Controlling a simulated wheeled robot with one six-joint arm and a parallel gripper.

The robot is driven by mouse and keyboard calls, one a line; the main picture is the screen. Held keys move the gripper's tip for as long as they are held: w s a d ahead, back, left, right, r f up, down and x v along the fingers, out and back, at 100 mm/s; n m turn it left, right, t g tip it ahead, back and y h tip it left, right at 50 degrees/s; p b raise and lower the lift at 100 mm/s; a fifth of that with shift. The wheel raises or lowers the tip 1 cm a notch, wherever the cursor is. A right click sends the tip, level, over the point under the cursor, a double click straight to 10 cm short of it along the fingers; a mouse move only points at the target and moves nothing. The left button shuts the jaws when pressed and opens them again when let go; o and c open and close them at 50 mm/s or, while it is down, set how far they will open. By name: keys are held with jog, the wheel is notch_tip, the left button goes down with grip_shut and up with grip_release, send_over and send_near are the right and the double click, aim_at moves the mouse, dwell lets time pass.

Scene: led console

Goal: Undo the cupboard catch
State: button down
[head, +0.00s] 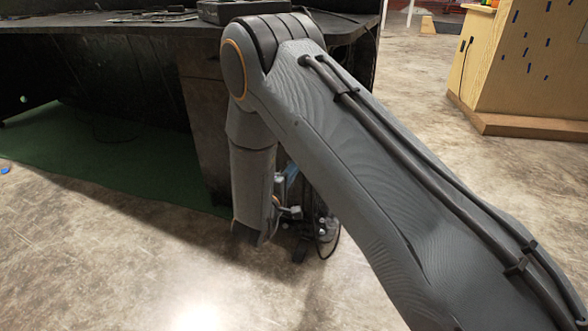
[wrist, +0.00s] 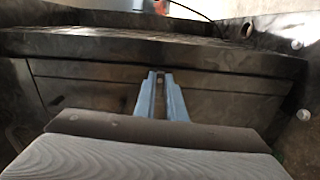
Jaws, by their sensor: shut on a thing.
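The cupboard is a dark, worn front under the desk top; its panel (wrist: 95,92) fills the middle of the wrist view, and its side (head: 205,130) shows in the head view. My gripper (wrist: 160,77) reaches up to this front with its two blue-grey fingers close together. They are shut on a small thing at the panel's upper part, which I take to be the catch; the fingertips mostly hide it. In the head view my arm covers most of the gripper, and the catch is hidden. The panel looks flush with the front.
The black desk top (head: 120,22) overhangs the cupboard, with a dark box (head: 243,9) on it. A green mat (head: 110,160) lies under the desk at left. A yellow wooden unit (head: 530,65) stands at back right. The floor (head: 100,270) in front is clear.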

jog(key=shift+m+p, duration=6.6)
jog(key=shift+m, duration=2)
jog(key=c, duration=1.8)
grip_release()
jog(key=shift+s, duration=0.1)
jog(key=p+v, duration=0.2)
jog(key=v, duration=0.5)
jog(key=shift+s+a, duration=0.1)
jog(key=shift+s, duration=0.2)
